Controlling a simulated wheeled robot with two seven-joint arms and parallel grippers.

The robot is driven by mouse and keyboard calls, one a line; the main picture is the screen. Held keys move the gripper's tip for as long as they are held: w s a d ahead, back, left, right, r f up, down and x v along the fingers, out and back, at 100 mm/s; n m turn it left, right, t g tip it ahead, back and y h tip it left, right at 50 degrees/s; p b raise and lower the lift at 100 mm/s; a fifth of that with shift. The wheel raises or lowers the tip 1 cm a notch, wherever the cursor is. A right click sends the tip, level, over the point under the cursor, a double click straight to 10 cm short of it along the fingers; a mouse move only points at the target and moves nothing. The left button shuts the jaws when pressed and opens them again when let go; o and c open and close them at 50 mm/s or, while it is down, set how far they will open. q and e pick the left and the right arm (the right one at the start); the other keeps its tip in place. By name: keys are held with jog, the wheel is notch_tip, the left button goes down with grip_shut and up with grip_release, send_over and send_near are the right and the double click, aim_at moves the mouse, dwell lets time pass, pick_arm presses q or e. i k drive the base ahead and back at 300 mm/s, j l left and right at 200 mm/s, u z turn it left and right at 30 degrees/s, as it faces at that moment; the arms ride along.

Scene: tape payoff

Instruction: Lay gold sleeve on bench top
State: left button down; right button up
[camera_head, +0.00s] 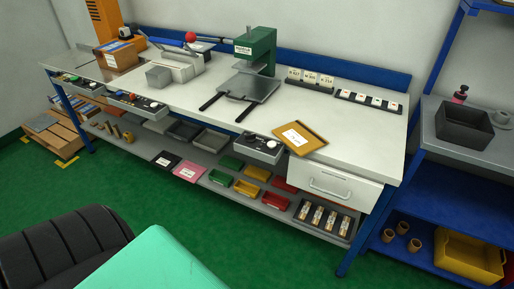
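The gold sleeve (312,142), a flat golden-brown piece with a white label, is at the front of the bench top (355,123), right of centre. It appears to lie flat, turned at an angle, with its near edge at or close to the bench's front edge. I cannot tell whether it overhangs slightly. No gripper touches it. Neither of my grippers is in view.
A green press (259,48) with a grey plate stands mid-bench. Black racks of white cards (370,100) stand at the back right. An open small-parts drawer (260,148) sits left of the sleeve, a white drawer (333,184) below. Bench top right of the sleeve is clear.

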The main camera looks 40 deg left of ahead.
aim_at(312, 123)
jog(key=i+l+u, duration=0.1)
jog(key=u, duration=0.35)
jog(key=i+l+u, duration=0.2)
jog(key=u, duration=0.3)
jog(key=i+l+u, duration=0.2)
jog(key=u, duration=0.25)
